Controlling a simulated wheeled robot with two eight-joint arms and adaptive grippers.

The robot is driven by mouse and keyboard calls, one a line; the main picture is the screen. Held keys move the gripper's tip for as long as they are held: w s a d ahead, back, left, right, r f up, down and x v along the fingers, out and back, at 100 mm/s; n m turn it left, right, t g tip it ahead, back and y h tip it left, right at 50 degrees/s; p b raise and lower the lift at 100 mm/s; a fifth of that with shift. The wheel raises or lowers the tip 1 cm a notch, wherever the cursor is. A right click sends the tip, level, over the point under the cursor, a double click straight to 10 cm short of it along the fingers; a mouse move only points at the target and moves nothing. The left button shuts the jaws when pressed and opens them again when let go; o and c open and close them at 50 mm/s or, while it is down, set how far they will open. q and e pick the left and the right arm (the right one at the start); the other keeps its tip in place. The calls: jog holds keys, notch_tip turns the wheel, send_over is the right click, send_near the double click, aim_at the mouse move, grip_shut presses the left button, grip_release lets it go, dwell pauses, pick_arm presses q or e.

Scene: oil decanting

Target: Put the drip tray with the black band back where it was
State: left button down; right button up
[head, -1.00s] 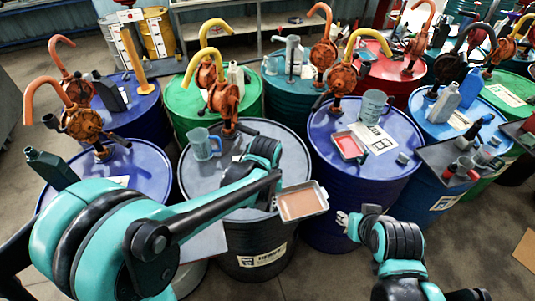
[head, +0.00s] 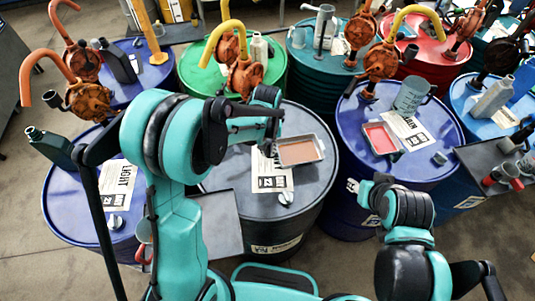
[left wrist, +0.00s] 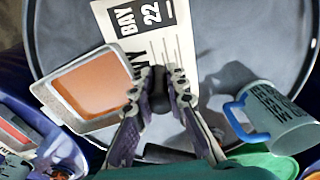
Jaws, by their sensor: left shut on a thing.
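A shallow grey metal drip tray (head: 316,149) with brown liquid is at the right side of the grey drum's top. It also shows at left in the left wrist view (left wrist: 72,113). I cannot make out a black band on it.
A BAY 22 sheet (head: 272,182) lies beside the tray. A mug with a blue handle (left wrist: 283,118) stands on the grey drum. The blue drum (head: 432,171) holds another tray with red liquid (head: 381,139) and a grey jug (head: 411,95). Hand pumps rise behind.

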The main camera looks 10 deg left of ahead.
pick_arm(q)
jog(key=f, duration=0.1)
jog(key=w+f, duration=0.1)
jog(key=f, duration=0.1)
jog(key=a+f+b, duration=0.1)
jog(key=f, duration=0.1)
jog(key=shift+w+f, duration=0.1)
jog(key=shift+w, duration=0.2)
jog(key=c, duration=1.9)
grip_release()
jog(key=shift+f, duration=0.1)
jog(key=shift+c, duration=0.2)
jog(key=o, duration=0.4)
jog(key=shift+r, duration=0.2)
